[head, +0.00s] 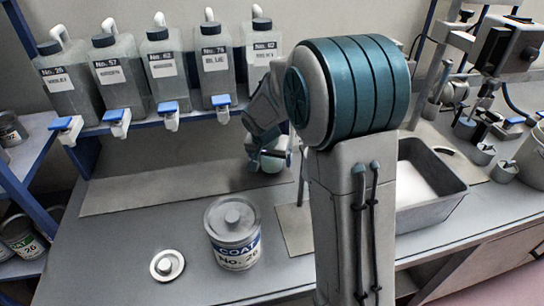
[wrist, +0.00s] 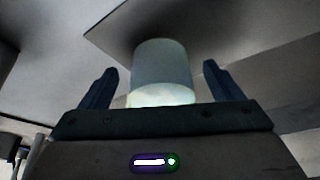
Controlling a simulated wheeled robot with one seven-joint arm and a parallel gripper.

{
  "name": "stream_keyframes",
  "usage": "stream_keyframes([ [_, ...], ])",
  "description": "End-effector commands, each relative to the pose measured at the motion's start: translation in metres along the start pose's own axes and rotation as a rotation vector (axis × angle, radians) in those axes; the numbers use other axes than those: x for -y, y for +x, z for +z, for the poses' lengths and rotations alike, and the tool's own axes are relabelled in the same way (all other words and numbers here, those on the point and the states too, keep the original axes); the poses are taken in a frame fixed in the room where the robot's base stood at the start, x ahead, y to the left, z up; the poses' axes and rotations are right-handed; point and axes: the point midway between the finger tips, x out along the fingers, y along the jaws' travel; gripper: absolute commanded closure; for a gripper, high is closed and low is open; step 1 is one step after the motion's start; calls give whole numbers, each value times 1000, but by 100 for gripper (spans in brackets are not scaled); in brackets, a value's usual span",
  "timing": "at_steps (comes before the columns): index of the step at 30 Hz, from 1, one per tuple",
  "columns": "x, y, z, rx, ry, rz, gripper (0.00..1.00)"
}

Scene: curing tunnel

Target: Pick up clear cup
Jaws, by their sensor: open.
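A pale, translucent cup (wrist: 162,68) stands upright in the wrist view, in line with the gap between the two fingers of my gripper (wrist: 158,72). The fingers are open, one on each side of it, with gaps left and right, so they do not appear to touch it. In the head view the cup (head: 272,162) is a small pale shape at the back of the bench, partly hidden by my gripper (head: 276,150). How deep it sits between the fingers cannot be told.
Several labelled bottles with blue-handled taps (head: 168,75) line the shelf above. A No. 26 coat can (head: 235,248) and a white lid (head: 167,264) stand at the front of the bench. A grey basin (head: 432,205) is to the right. The bench's left front is clear.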

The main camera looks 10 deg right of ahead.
Motion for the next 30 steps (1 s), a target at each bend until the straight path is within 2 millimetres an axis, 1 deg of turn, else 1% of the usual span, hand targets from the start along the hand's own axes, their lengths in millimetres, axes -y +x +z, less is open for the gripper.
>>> stream_keyframes([
  [1,0,6,0,2,1,1,14],
  [4,0,12,0,0,1,-1,14],
  [11,0,14,0,-1,1,-1,14],
  [14,0,14,0,-1,1,-1,39],
  [15,0,14,0,-1,1,-1,50],
  [17,0,13,0,-1,1,-1,67],
  [18,0,13,0,-1,1,-1,69],
  [19,1,13,-1,-2,1,-2,69],
  [20,1,13,-1,-2,1,-2,73],
  [30,1,11,0,-2,1,-2,73],
])
